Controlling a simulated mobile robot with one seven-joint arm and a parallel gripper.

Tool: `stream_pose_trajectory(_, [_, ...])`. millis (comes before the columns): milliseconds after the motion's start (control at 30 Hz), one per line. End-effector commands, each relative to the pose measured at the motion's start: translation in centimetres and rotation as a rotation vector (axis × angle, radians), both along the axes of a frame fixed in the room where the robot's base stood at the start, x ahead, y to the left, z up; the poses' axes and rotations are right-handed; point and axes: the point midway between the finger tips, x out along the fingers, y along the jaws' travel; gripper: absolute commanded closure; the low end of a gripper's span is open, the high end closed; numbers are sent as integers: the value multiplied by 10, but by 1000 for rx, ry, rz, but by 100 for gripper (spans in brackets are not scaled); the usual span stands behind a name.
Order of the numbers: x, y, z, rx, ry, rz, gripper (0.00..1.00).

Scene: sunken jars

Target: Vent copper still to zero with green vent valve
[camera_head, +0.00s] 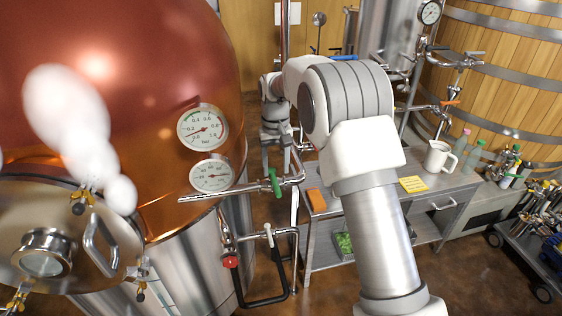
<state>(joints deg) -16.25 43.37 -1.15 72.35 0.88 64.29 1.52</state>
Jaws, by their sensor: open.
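The copper still (130,70) fills the left side, its rounded copper body on a steel base. A pressure gauge (203,129) marked in bar is on its side; its needle is too small to read surely. A second round dial (211,176) sits just below.
White vapour puffs (68,115) hang over the still's left front. A red-knobbed valve (231,261) and a black pipe loop sit below the green one. A steel bench (435,205) with a white jug (438,158) stands to the right, and a tool cart at far right.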

Motion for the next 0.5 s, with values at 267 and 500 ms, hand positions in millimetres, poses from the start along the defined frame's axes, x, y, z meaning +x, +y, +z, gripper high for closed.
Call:
stream_pose_trajectory(267, [-1, 0, -39, 0, 2, 0, 44])
stream_pose_trajectory(500, [0, 0, -49, 0, 0, 0, 44])
